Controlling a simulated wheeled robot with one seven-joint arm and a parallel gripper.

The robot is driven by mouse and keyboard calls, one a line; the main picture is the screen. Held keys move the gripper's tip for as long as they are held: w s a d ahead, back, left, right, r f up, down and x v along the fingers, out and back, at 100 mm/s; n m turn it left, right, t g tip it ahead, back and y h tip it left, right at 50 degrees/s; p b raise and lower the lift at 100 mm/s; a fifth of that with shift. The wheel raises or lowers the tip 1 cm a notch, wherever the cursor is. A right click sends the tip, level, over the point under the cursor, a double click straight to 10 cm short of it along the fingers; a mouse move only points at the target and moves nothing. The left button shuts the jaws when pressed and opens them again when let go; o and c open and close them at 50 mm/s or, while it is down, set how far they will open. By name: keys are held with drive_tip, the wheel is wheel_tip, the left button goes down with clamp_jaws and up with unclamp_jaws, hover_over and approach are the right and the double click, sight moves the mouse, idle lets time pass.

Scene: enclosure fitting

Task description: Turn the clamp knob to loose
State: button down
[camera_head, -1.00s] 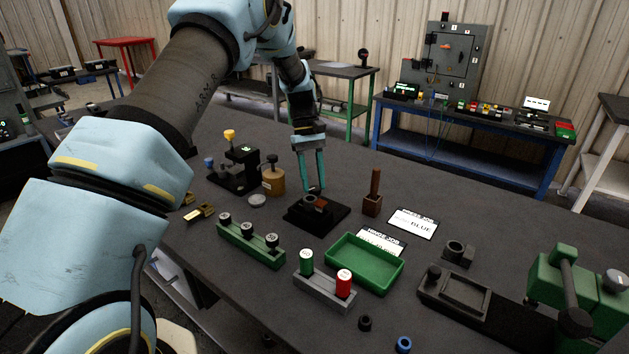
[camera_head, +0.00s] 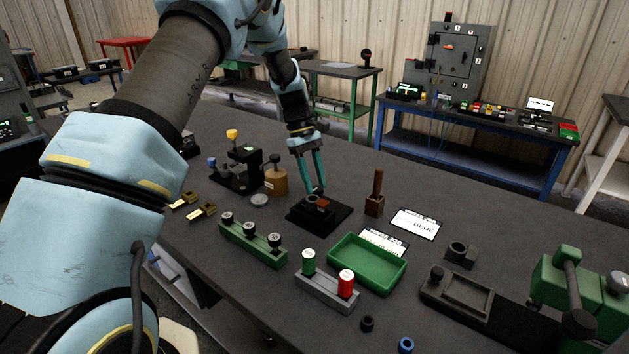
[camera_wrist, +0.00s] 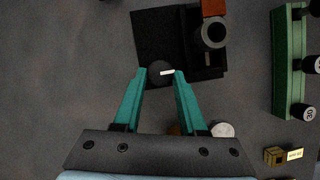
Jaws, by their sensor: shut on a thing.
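The clamp fixture is a black square plate (camera_head: 333,222) on the bench, also seen in the wrist view (camera_wrist: 150,35). It carries a black ring-shaped part and a red-brown block (camera_head: 323,203). The clamp knob (camera_wrist: 158,78) is a small dark round knob with a white pointer mark, at the plate's near edge in the wrist view. My gripper (camera_wrist: 160,72) has its two teal fingers on either side of the knob, shut on it. In the head view my gripper (camera_head: 315,192) reaches down at the fixture's far side, and the knob is hard to make out there.
A green tray (camera_head: 368,286), a green rack with black knobs (camera_head: 252,252) and a grey holder with green and red cylinders (camera_head: 322,292) stand nearer. A brown upright block (camera_head: 375,198) is close on the right. A black stand (camera_head: 238,170) and tan jar (camera_head: 276,181) are left.

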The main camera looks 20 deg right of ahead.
drive_tip(key=shift+c, duration=2.3)
unclamp_jaws()
drive_tip(key=b+v, duration=0.2)
drive_tip(key=v, duration=0.9)
drive_tip(key=shift+b, duration=0.4)
drive_tip(key=shift+f, duration=0.1)
